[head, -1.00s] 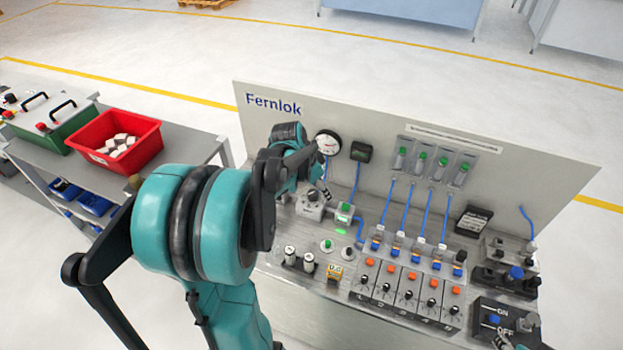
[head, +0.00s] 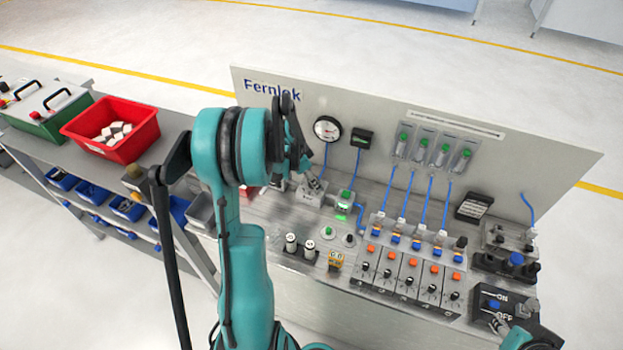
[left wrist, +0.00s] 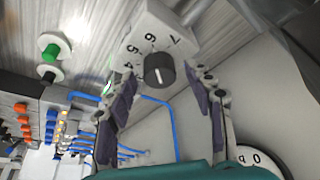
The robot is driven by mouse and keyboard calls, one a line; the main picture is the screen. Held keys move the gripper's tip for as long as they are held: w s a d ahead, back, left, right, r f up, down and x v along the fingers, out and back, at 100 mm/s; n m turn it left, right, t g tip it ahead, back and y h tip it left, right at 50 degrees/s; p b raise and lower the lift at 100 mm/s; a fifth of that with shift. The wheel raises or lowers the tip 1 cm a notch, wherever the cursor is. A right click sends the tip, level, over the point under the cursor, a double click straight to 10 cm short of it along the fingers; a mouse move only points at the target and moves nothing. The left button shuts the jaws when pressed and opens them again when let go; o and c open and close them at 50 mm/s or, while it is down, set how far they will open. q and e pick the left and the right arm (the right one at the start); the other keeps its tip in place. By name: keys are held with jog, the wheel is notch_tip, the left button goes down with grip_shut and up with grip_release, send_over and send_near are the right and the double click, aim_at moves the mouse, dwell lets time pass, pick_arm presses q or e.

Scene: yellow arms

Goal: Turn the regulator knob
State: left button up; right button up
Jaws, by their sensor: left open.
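The regulator knob (left wrist: 159,70) is a dark round knob with a white pointer line. It sits on a grey block (left wrist: 150,35) marked with numerals. In the left wrist view my left gripper (left wrist: 166,82) is open, its fingers on either side of the knob with gaps on both sides. In the head view my left gripper (head: 313,180) is at the regulator block (head: 308,196) and hides the knob. Part of my right gripper (head: 506,328) shows at the lower right, by the ON/OFF box; its jaws are unclear.
A pressure gauge (head: 326,128) is on the upright panel (head: 370,115) behind the regulator. Blue hoses, a green-lit unit (head: 344,200) and several valves with orange buttons stand to the right. A red bin (head: 112,130) is on the left cart.

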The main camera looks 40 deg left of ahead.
pick_arm(q)
jog(key=c, duration=1.2)
jog(key=shift+o, duration=0.2)
jog(key=shift+d+n, duration=0.1)
jog(key=shift+n, duration=0.3)
jog(key=n+y+b, duration=0.1)
jog(key=n, duration=0.1)
jog(key=shift+n+t, duration=0.3)
jog(key=n+y, duration=0.1)
jog(key=n, duration=0.1)
jog(key=n+y+b, duration=0.1)
jog(key=n, duration=0.1)
jog(key=shift+d+n, duration=0.2)
jog(key=shift+n, duration=0.1)
jog(key=n+y+b, duration=0.1)
jog(key=n, duration=0.2)
jog(key=shift+d+n+g, duration=0.1)
jog(key=shift+n+g, duration=0.2)
jog(key=shift+g, duration=0.1)
jog(key=n+g+y, duration=0.1)
jog(key=n, duration=0.3)
jog(key=shift+w+b, duration=0.1)
jog(key=shift+b, duration=0.25)
jog(key=shift+y, duration=0.3)
